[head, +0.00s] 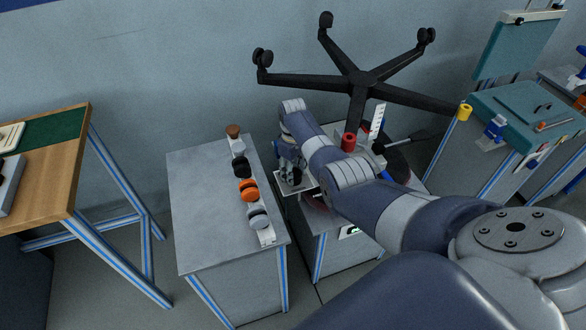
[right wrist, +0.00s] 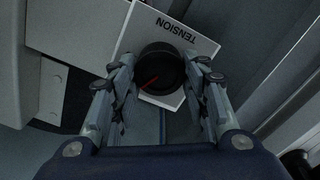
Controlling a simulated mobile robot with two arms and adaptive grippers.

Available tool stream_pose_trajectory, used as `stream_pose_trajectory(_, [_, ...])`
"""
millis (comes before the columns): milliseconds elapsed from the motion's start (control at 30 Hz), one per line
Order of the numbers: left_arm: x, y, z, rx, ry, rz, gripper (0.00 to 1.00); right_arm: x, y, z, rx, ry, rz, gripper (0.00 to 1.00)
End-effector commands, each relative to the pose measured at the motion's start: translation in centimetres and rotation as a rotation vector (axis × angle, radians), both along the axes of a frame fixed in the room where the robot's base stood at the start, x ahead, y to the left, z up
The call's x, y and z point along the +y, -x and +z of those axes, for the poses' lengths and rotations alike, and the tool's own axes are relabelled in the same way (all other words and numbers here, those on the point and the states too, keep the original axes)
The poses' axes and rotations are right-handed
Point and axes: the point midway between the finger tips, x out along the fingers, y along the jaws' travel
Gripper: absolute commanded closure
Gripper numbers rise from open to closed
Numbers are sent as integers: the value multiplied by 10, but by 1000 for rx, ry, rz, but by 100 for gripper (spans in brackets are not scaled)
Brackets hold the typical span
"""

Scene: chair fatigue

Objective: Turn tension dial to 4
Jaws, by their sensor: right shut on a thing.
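The tension dial (right wrist: 161,73) is a round black knob with a red pointer line, in the right wrist view. It sits on a white plate (right wrist: 172,27) that reads "TENSION", seen upside down. My right gripper (right wrist: 163,88) is shut on the dial, with one finger on each side of it. The red line points down and left in that view. No scale numbers can be read. In the head view my right gripper (head: 290,173) is at the white plate (head: 297,184) beside the grey table, and the dial is mostly hidden. My left gripper is not in view.
A grey table (head: 205,210) left of my right gripper carries several casters, orange (head: 248,190) among them. A black five-arm chair base (head: 360,82) stands upturned behind my arm, near a red cylinder (head: 348,142). A wooden bench (head: 55,165) is at far left.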

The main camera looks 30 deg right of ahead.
Motion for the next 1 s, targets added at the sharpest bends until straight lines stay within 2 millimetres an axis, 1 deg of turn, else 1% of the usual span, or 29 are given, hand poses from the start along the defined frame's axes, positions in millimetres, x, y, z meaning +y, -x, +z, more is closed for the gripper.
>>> stream_pose_trajectory(200, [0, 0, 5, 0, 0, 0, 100, 0, 1, 0, 2, -1, -136, 82])
stream_pose_trajectory(400, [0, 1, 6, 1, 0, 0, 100, 0, 0, -1, 1, -1, -212, 82])
stream_pose_trajectory(600, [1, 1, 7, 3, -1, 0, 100, 0, 0, -1, 1, -1, -244, 82])
stream_pose_trajectory(967, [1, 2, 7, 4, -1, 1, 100, 0, 1, -1, 2, -1, -246, 82])
stream_pose_trajectory(1000, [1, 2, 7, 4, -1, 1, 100, 0, 1, -1, 2, -1, -246, 53])
